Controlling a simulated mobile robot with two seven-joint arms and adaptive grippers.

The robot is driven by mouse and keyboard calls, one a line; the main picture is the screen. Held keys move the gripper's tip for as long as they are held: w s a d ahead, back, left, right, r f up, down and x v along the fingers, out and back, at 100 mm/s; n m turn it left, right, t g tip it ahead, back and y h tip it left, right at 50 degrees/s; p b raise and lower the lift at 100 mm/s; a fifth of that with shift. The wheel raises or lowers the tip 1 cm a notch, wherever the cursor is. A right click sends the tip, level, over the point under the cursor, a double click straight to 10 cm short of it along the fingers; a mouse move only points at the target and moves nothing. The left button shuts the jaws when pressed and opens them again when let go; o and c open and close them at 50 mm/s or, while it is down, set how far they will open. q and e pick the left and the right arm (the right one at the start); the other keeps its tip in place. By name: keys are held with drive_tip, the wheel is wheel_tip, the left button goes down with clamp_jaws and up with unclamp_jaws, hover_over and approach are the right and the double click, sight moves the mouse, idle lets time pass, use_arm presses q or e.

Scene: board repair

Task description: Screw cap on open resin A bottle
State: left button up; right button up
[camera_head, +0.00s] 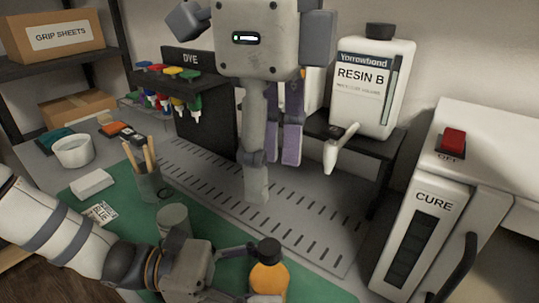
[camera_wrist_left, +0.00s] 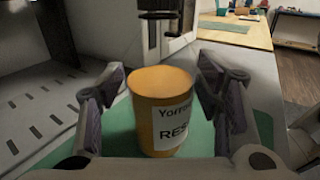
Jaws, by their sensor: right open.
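The orange bottle (camera_head: 268,280) stands at the front of the green mat in the head view. My right gripper (camera_head: 286,160) hangs open above the slotted plate, near Resin B. I cannot identify a loose cap.
A white Resin B bottle (camera_head: 371,90) with a black cap stands on a dark stand. The CURE unit (camera_head: 420,230) is at the right. A cup of sticks (camera_head: 150,184) and a grey cylinder (camera_head: 173,222) stand near my left arm. The slotted plate (camera_head: 205,182) has free room.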

use_arm(q)
drive_tip(key=shift+a, duration=0.1)
drive_tip(key=a, duration=1.1)
drive_tip(key=shift+w+a, duration=0.4)
